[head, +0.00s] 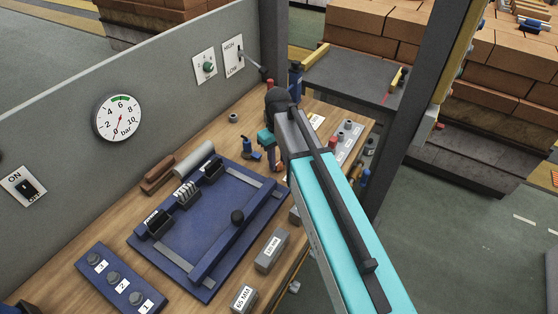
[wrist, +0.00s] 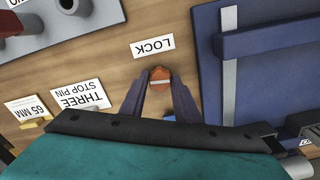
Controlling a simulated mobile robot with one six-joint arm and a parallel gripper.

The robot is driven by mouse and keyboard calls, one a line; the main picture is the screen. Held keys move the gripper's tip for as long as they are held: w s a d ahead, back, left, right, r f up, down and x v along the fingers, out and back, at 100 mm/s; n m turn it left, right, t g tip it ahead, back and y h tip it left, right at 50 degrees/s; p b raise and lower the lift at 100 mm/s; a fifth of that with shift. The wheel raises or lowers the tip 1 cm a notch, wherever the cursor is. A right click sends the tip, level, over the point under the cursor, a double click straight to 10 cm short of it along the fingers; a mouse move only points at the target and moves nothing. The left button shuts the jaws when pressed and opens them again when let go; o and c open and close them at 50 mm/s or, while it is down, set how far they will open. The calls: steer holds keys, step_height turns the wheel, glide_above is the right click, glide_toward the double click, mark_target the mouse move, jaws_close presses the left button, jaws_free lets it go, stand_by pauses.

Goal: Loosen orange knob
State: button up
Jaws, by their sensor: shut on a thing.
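The small orange knob (wrist: 160,73) sits over the wooden table, just below the white LOCK label (wrist: 153,46) in the wrist view. My gripper (wrist: 159,76) has its two dark blue fingers on either side of the knob, shut on it. The knob's lower part is hidden between the fingers.
The blue fixture plate (head: 210,240) with clamps and a black ball knob lies left of my arm. Grey blocks (head: 271,250) stand at the front edge. A gauge (head: 118,117) and switches are on the grey panel. THREE STOP PIN (wrist: 80,95) and 65 MM labels lie nearby.

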mark_target(278, 164)
steer(key=shift+s+f+n, duration=0.1)
steer(key=shift+s+n, duration=0.1)
steer(key=shift+n, duration=0.3)
steer(key=o, duration=1)
steer(key=shift+o, duration=0.3)
steer(key=shift+w+r, duration=0.1)
steer(key=shift+r, duration=0.1)
steer(key=shift+w+r+b, duration=0.1)
steer(key=shift+r+b, duration=0.25)
steer(key=shift+r, duration=0.7)
step_height(278, 164, up, 12)
steer(key=b, duration=0.2)
steer(key=shift+f, duration=0.25)
